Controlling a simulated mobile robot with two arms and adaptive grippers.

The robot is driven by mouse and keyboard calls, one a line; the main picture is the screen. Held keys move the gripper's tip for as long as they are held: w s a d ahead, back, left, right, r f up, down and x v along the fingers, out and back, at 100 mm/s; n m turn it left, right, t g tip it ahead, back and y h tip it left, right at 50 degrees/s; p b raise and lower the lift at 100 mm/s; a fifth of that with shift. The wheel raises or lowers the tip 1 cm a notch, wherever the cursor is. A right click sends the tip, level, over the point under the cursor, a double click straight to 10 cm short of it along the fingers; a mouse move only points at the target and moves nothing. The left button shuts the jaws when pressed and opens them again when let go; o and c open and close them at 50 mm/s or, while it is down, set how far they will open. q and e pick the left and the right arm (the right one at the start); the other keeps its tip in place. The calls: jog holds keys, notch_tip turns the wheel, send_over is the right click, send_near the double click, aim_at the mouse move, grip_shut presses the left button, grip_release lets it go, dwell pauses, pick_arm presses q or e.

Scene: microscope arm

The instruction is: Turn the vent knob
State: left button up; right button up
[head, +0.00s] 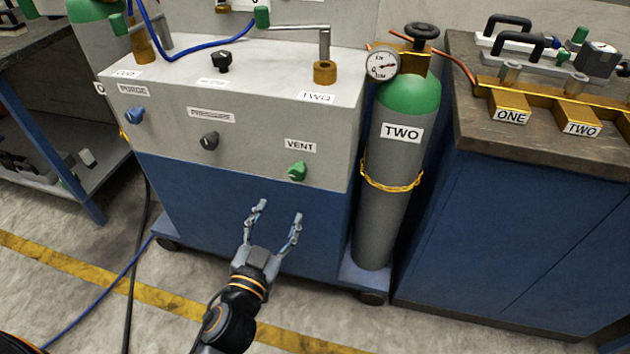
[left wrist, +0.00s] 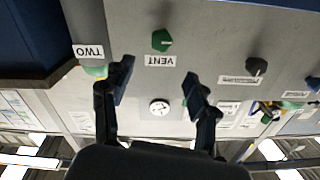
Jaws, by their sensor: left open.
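The green vent knob (head: 297,171) sits on the grey front panel (head: 245,150) at its right side, just under the VENT label (head: 300,145). My left gripper (head: 279,211) is open and empty, below and a little left of the knob, in front of the blue lower part of the cabinet. In the left wrist view, which is upside down, the knob (left wrist: 162,40) shows above and between the two open fingers (left wrist: 158,82), apart from them. My right gripper is not in view.
A grey knob (head: 209,141) and a blue PURGE knob (head: 135,115) are on the same panel to the left. A gas cylinder (head: 392,165) marked TWO stands close on the right, beside a blue bench (head: 520,230). A blue hose (head: 190,46) lies over the cabinet top.

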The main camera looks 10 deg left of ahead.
aim_at(296, 175)
pick_arm(q)
jog(key=w, duration=1.2)
jog(key=shift+w+d+p, duration=0.1)
jog(key=shift+d+p, duration=0.05)
jog(key=shift+p, duration=0.2)
jog(key=shift+w, duration=0.65)
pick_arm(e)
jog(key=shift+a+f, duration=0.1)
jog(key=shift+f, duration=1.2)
pick_arm(q)
jog(key=c, duration=1.2)
